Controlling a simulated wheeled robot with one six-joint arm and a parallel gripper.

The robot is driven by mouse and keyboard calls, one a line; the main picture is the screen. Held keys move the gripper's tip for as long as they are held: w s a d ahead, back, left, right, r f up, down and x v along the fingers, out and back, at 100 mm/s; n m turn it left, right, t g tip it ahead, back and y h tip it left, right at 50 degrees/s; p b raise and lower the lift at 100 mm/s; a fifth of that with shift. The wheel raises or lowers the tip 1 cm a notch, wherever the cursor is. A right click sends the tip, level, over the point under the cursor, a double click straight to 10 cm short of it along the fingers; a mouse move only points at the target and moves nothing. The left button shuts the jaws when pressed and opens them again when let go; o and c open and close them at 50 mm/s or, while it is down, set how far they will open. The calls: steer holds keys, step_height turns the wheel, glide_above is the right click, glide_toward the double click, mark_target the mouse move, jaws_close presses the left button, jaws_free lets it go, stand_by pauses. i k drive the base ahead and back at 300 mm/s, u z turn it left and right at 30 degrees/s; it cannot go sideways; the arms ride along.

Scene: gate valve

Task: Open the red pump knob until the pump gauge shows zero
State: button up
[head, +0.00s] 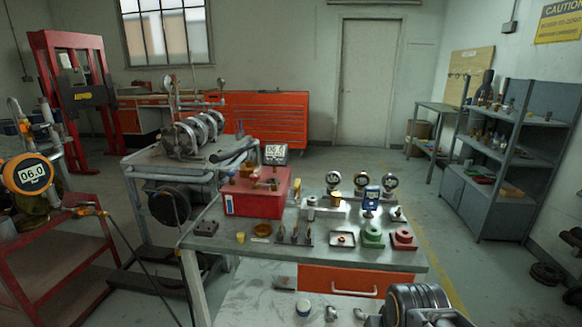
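A red box-shaped pump (258,203) stands on the grey workbench, left of its middle. A digital gauge (276,154) rises from its back right corner; its display appears to read 06.0. Small brass and red fittings sit on the pump's top. A small red knob (273,184) seems to be among them, but it is too small to make out its shape or setting. A larger orange digital gauge (30,173) at the far left also reads 06.0. My gripper's fingers are not visible, and nothing is seen touching the pump.
The workbench (215,239) also holds several dial gauges (390,182), a blue gauge (371,198), green and red flanged parts (403,239) and small trays. A dark ribbed cylinder (418,300) fills the bottom right. A red cart stands left; shelves (500,170) stand right. Floor behind the bench is clear.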

mark_target(253, 177)
steer(key=i, duration=0.75)
steer(key=u, duration=0.85)
steer(key=i, duration=0.5)
steer(key=u, duration=0.55)
